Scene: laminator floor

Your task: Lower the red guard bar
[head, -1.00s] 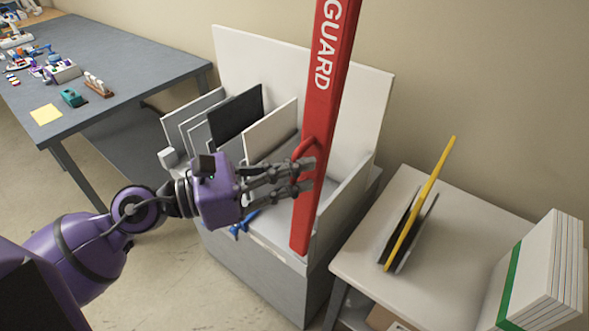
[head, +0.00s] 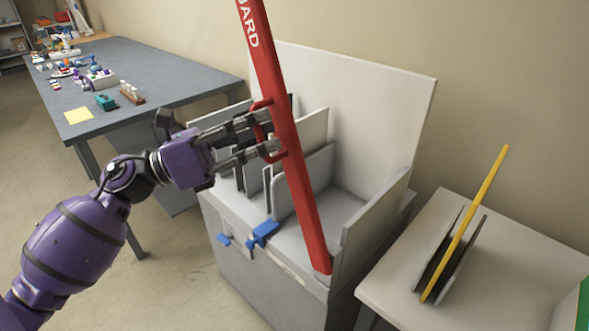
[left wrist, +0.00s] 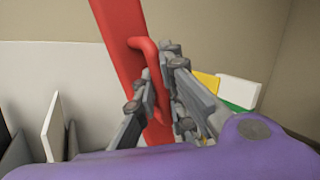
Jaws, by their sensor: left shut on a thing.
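The red guard bar (head: 293,167) stands steeply tilted in front of the grey bin unit, its top leaning left and its lower end at the unit's front right. Part of the word GUARD shows near its top. A red loop handle (head: 263,123) sticks out from its left side. My left gripper (head: 270,135) is shut on this handle, beside the bar. The left wrist view shows the bar (left wrist: 125,40) and its handle (left wrist: 148,62) between my fingers (left wrist: 155,85). The bar's top end is outside the head view. My right gripper is not in view.
The grey bin unit (head: 385,85) holds upright panels (head: 312,128) and has blue clips (head: 263,233) on its front. A blue-grey table (head: 150,85) with small items stands at the back left. A side table (head: 395,290) at right carries dark plates and a yellow bar (head: 470,215).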

